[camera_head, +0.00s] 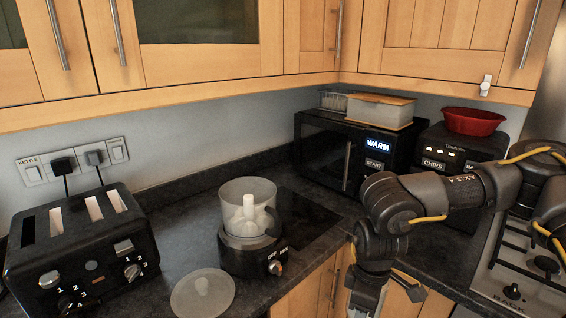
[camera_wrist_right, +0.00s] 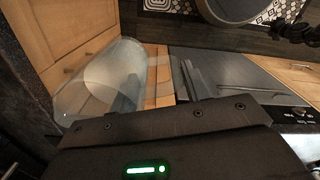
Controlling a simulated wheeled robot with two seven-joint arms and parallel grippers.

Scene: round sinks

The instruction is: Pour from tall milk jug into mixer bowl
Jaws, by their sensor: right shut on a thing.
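The mixer bowl (camera_head: 248,204) is translucent and open at the top, with a white spindle inside. It sits upright on its black mixer base (camera_head: 250,251) on the counter. A clear jug (camera_wrist_right: 95,82), which I take as the tall milk jug, lies to the left in the right wrist view, with a pale shape inside. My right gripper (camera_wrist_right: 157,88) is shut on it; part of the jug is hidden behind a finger. In the head view my right arm hangs right of the mixer; the jug cannot be made out there. My left gripper is in neither view.
A round translucent lid (camera_head: 202,294) lies in front of the mixer. A black toaster (camera_head: 85,250) stands at left, a microwave (camera_head: 340,150) behind right. A hob (camera_head: 535,270) is at far right. Cabinets (camera_head: 200,62) hang above. Dark counter is free between mixer and microwave.

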